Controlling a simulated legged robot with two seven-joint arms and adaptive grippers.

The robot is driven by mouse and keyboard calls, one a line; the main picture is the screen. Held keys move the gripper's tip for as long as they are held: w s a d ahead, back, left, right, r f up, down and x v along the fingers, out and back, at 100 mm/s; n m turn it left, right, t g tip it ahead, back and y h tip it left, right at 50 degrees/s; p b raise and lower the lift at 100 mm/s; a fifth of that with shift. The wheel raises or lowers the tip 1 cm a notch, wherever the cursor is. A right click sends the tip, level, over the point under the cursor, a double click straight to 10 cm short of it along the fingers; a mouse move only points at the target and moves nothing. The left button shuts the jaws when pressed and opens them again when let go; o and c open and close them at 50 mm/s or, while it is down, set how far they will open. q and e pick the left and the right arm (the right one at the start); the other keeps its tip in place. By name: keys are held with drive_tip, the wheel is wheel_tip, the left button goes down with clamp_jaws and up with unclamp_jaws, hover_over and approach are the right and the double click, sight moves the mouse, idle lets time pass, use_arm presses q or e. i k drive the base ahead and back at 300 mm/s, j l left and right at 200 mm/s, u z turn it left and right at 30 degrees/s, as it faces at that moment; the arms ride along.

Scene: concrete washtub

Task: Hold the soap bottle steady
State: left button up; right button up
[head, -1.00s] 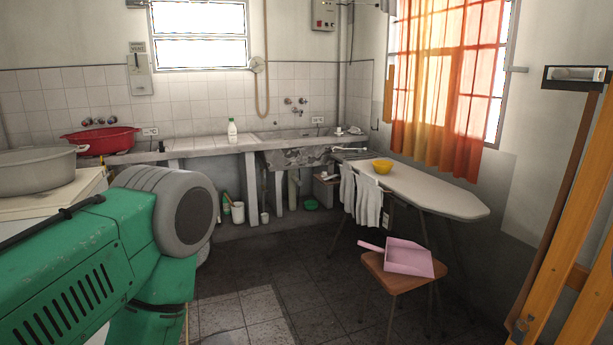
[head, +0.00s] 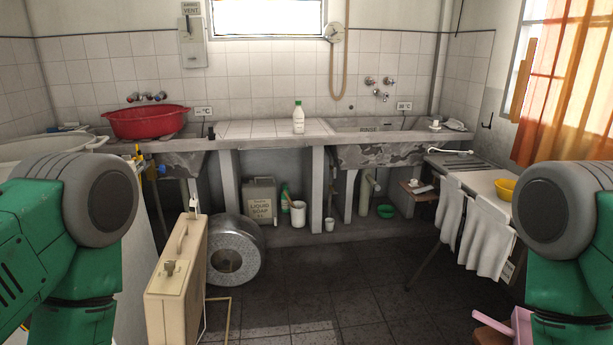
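A white bottle with a green cap (head: 298,120) stands upright on the tiled counter (head: 250,131), between the two basins. Its label is too small to read. A beige jug (head: 260,201) marked liquid soap stands on the low ledge under the counter, with a green and white bottle (head: 285,197) beside it. I cannot tell for sure which of these is the soap bottle. Only green and grey upper parts of my two arms show, at the left and right edges. Neither gripper is in the picture, and nothing touches the white bottle.
A red basin (head: 150,122) sits on the counter at left. A beige case (head: 177,285) and a metal drum (head: 236,250) stand on the floor at centre-left. The ironing board with hanging cloths (head: 484,235) is at right. The dark floor (head: 330,285) between them is clear.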

sight(298, 114)
drive_tip(key=i, duration=2.05)
